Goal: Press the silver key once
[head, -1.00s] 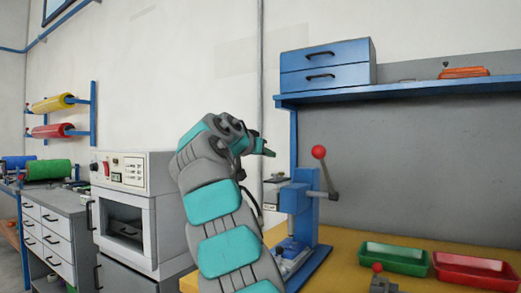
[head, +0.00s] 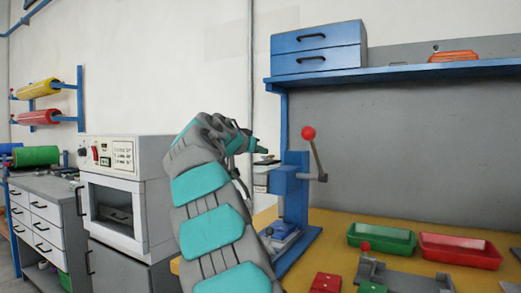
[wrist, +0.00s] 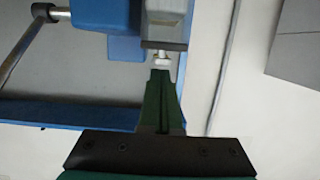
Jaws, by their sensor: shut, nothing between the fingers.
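A blue press (head: 292,190) stands on the yellow bench, with a grey lever and red ball (head: 308,133). A grey box (head: 261,183) is on its left side. In the wrist view a small silver key (wrist: 160,60) sticks out from the dark-edged grey box (wrist: 167,18). My gripper (head: 262,150) is just above the box in the head view. In the wrist view its shut, dark green fingers (wrist: 160,76) are empty and point at the silver key, with their tips very close to it. I cannot tell whether they touch.
A green tray (head: 381,240) and a red tray (head: 460,252) sit on the yellow bench right of the press. A blue shelf (head: 400,73) with a blue drawer box (head: 318,46) hangs above. A white oven (head: 120,190) stands left of my arm.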

